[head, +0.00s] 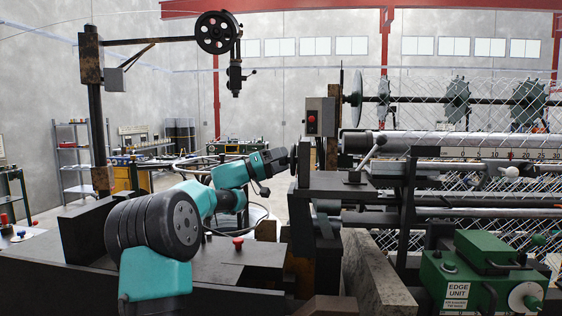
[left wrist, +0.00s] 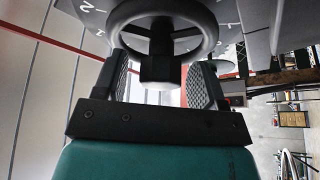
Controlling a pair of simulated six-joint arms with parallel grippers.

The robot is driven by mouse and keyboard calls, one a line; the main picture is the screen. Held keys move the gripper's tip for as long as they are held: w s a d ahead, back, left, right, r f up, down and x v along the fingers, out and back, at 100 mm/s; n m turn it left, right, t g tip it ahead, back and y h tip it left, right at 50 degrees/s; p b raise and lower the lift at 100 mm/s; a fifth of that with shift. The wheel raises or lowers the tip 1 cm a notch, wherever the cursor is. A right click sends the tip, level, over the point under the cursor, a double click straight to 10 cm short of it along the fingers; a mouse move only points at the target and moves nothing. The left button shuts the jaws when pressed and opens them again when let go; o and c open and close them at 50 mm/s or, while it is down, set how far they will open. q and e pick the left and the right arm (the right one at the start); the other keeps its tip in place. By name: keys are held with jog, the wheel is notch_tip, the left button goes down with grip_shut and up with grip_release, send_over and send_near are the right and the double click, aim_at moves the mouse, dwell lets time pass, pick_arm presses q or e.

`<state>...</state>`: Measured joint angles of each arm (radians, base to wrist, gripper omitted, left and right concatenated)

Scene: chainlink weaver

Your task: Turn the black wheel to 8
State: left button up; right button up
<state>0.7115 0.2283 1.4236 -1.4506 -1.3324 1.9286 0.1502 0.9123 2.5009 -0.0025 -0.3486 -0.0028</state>
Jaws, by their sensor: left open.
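In the left wrist view the black wheel (left wrist: 208,32) has a round rim and a central dark post (left wrist: 158,68) pointing toward my palm. A grey dial face with white numerals lies behind it; a 1 shows at the left, and an 8 cannot be made out. My left gripper (left wrist: 160,72) is open, with one ridged finger on each side of the post and gaps between. The fingertips are close to the rim; contact cannot be told. In the head view my left gripper (head: 279,160) reaches right toward a dark disc seen nearly edge-on. My right gripper is out of view.
A green edge unit box (head: 480,280) stands at the front right. A grey box with a red button (head: 312,117) is mounted above the gripper area. Wire mesh and rollers fill the right side. Another black wheel (head: 217,33) hangs high on a post arm.

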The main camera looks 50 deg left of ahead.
pick_arm(q)
jog(key=c, duration=0.9)
jog(key=shift+m, duration=0.6)
jog(key=m+h, duration=0.2)
jog(key=m, duration=0.1)
jog(key=m+g+h, duration=0.1)
jog(key=m, duration=0.2)
jog(key=shift+h, duration=0.4)
jog(key=m+g+h, duration=0.1)
jog(key=m+g, duration=0.1)
jog(key=m, duration=0.2)
jog(key=m+g+h, duration=0.1)
jog(key=m+h, duration=0.1)
jog(key=m, duration=0.2)
jog(key=shift+m+g, duration=0.4)
jog(key=m+g+h, duration=0.1)
jog(key=m+g, duration=0.1)
jog(key=m, duration=0.2)
jog(key=m+g, duration=0.2)
jog(key=m, duration=0.2)
jog(key=shift+h, duration=0.4)
jog(key=m+g, duration=0.1)
jog(key=m, duration=0.2)
jog(key=m+g, duration=0.2)
jog(key=m, duration=0.1)
jog(key=shift+y, duration=0.3)
jog(key=shift+m+g, duration=0.3)
jog(key=shift+m, duration=0.3)
